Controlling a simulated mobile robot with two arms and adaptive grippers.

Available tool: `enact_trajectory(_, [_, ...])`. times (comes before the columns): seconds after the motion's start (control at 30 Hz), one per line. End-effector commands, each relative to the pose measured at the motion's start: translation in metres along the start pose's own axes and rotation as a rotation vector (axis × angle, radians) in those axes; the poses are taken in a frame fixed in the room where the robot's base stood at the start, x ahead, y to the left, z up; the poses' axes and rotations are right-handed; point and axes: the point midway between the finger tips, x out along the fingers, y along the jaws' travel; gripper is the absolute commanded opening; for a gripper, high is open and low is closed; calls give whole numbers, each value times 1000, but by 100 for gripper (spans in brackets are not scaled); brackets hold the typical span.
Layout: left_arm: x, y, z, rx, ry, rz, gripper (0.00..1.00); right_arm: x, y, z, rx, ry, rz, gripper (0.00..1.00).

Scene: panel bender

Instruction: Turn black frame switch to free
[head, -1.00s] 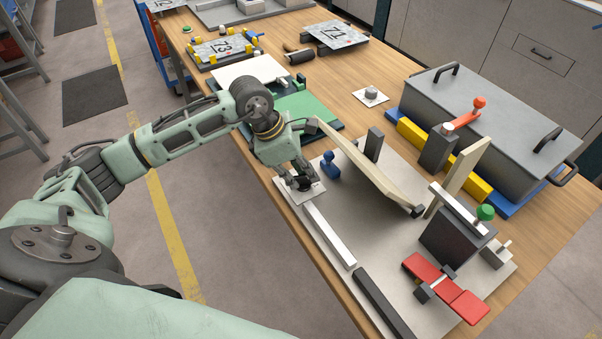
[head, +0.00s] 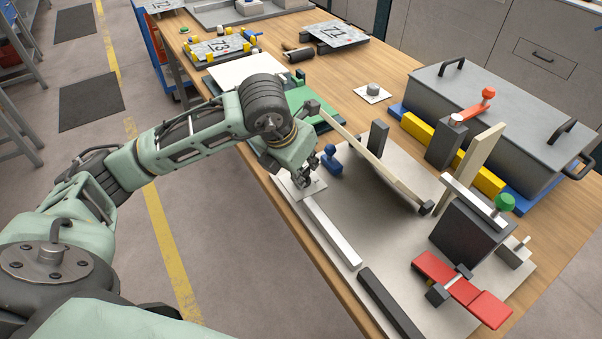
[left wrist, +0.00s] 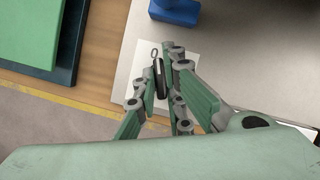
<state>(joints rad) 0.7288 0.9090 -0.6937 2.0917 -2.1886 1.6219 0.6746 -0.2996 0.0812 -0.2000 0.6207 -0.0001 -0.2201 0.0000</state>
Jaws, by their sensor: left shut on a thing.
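The black frame switch shows in the left wrist view as a slim black lever (left wrist: 161,79) on a small white plate (left wrist: 188,52), with a small ring mark beside it. In the head view the plate (head: 318,190) lies at the near left corner of the grey base, and the lever is mostly hidden by my gripper. My left gripper (head: 304,182) is down at the plate. In the left wrist view its fingers (left wrist: 166,80) are shut on the lever, one on each side. My right gripper is not in view.
A blue knobbed piece (head: 331,160) stands close beside the gripper. A green block sits behind my wrist. Red-handled and green-knobbed parts stand at the right.

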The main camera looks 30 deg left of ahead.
Motion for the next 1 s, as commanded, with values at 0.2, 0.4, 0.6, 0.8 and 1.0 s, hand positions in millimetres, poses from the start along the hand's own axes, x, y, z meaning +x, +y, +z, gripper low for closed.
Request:
enact_trajectory(0.2, [0, 0, 1, -102, -3, 43, 0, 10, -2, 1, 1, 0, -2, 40])
enact_trajectory(0.4, [0, -1, 1, -150, -2, 63, 0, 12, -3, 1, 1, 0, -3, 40])
enact_trajectory(0.6, [-1, -1, 1, -165, -1, 68, 0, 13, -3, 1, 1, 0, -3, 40])
enact_trajectory(0.8, [-1, 0, 1, -166, -1, 69, 0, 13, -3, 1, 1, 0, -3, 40])
enact_trajectory(1.0, [-1, 0, 1, -166, -1, 68, 18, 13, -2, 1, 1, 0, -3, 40])
